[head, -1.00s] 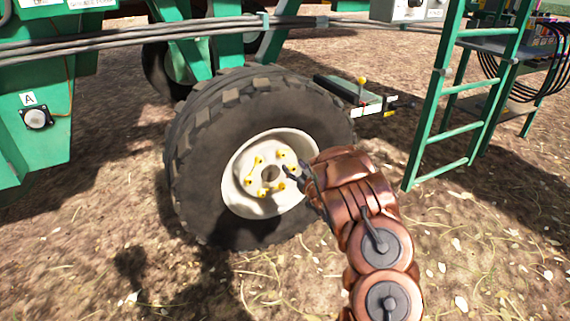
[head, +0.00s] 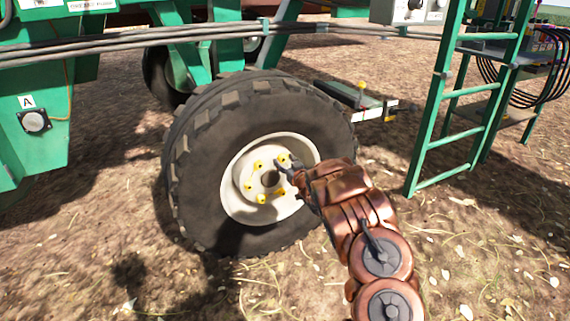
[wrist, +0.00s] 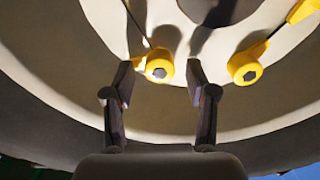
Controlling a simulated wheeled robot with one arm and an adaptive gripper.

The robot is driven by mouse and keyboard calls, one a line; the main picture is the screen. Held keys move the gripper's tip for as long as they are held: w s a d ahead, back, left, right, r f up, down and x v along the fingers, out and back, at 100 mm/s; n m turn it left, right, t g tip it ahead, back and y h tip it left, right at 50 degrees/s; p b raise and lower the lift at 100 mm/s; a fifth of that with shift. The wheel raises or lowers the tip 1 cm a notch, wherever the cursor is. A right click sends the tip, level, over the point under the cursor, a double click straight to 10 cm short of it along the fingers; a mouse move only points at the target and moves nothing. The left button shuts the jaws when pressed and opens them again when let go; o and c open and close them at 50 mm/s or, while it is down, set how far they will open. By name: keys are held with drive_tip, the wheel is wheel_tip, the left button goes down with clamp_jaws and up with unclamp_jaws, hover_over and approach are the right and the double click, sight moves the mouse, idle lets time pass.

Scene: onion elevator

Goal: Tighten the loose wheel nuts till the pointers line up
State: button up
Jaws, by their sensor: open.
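The cream wheel hub (head: 238,198) sits in the big black tyre (head: 210,205), with a ring of yellow nut pointers (head: 258,165) around a dark centre hole. My gripper (head: 285,166) is in front of the hub's upper right in the head view and covers part of it. In the wrist view, my gripper (wrist: 160,85) is open, its two fingers apart. A yellow nut pointer (wrist: 159,65) shows between the fingertips, closer to the left one. Another yellow pointer (wrist: 245,66) lies just right of the right finger. I cannot tell whether a finger touches either.
A green ladder (head: 470,135) stands to the right of the wheel. The green machine frame (head: 40,130) is at the left, with hoses (head: 130,40) running above the wheel. Open, straw-strewn ground (head: 470,250) lies at the lower right.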

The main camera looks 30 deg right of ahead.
drive_tip(key=shift+c, duration=0.2)
clamp_jaws()
idle(0.3)
